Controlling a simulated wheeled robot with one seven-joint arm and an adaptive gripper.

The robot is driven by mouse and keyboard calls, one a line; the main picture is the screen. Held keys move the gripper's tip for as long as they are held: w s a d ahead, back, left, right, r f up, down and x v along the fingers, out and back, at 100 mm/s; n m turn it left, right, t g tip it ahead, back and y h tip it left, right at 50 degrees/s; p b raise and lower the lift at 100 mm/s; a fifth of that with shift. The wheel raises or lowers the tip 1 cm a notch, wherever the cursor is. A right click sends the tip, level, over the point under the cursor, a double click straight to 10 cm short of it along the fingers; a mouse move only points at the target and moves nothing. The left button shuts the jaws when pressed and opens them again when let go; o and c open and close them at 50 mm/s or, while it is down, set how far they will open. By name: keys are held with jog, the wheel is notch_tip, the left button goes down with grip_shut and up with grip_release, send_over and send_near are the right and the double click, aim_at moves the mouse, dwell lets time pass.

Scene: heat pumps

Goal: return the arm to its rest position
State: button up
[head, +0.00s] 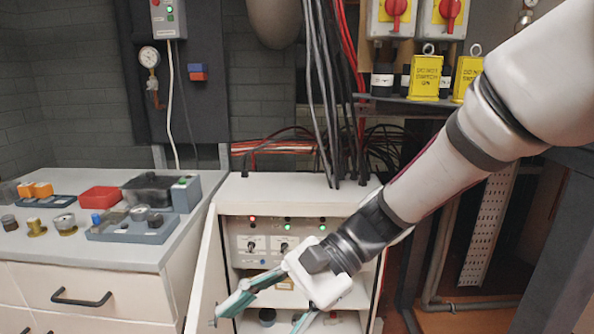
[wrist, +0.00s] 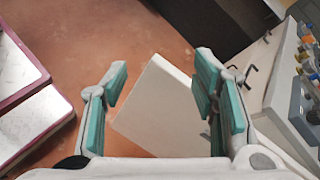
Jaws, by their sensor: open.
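My arm reaches in from the upper right of the head view and points down to the left. My gripper (head: 268,302) is in front of the open white cabinet (head: 290,199). In the wrist view my gripper (wrist: 160,95) shows two teal-padded fingers spread wide apart, with nothing between them. Beyond the fingers, the edge of a white panel (wrist: 158,108), which looks like the open cabinet door (head: 203,270), stands over the reddish floor. I cannot see contact between the fingers and the door.
A counter (head: 140,252) with drawers stands left, holding a red box (head: 100,197) and a grey tray (head: 130,233). Cables (head: 325,90) hang above the cabinet.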

jog(key=s+d+r+n+t+h, duration=0.1)
jog(key=s+d+n+t+h, duration=0.1)
jog(key=s+d+h, duration=0.45)
jog(key=s+d+n+t+h, duration=0.1)
jog(key=s+d+n+t, duration=0.15)
jog(key=d, duration=0.75)
jog(key=s+d+r+n+t+h, duration=0.1)
jog(key=s+d+n+t+h, duration=0.2)
jog(key=s+d, duration=0.4)
notch_tip(320, 180, up, 17)
jog(key=w+d+t+p, duration=0.1)
jog(key=t+p, duration=0.1)
jog(key=p, duration=1.3)
jog(key=shift+d+f, duration=0.15)
jog(key=shift+d, duration=0.2)
jog(key=shift+r+h+p, duration=0.25)
jog(key=shift+r+p, duration=0.1)
jog(key=shift+p, duration=0.2)
jog(key=shift+c, duration=0.3)
jog(key=shift+r, duration=0.1)
jog(key=c, duration=0.4)
jog(key=shift+w, duration=0.1)
jog(key=shift+c, duration=0.4)
